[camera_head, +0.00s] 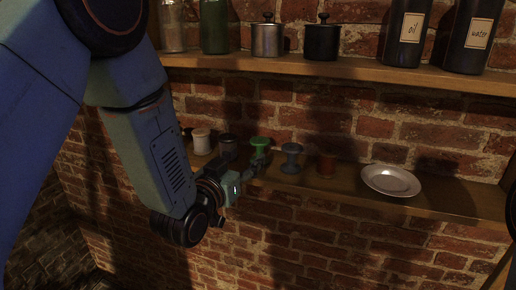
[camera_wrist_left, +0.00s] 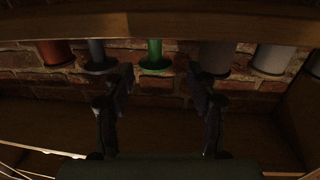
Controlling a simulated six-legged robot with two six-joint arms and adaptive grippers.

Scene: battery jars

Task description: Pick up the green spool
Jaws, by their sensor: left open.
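The green spool (camera_head: 260,144) stands on the lower wooden shelf, between a dark grey spool (camera_head: 228,146) and a blue-grey spool (camera_head: 291,157). My left gripper (camera_head: 259,164) is at the shelf's front edge, just in front of the green spool, and covers its lower part in the head view. In the left wrist view the two fingers (camera_wrist_left: 158,80) are spread apart with nothing between them. The green spool (camera_wrist_left: 155,54) shows beyond the gap, roughly centred between the fingertips. My right gripper is not in view.
A white spool (camera_head: 201,142) stands at the left of the row, a brown spool (camera_head: 326,166) and a metal plate (camera_head: 390,180) to the right. An upper shelf (camera_head: 340,72) holds jars and canisters above. A brick wall (camera_head: 420,130) is close behind.

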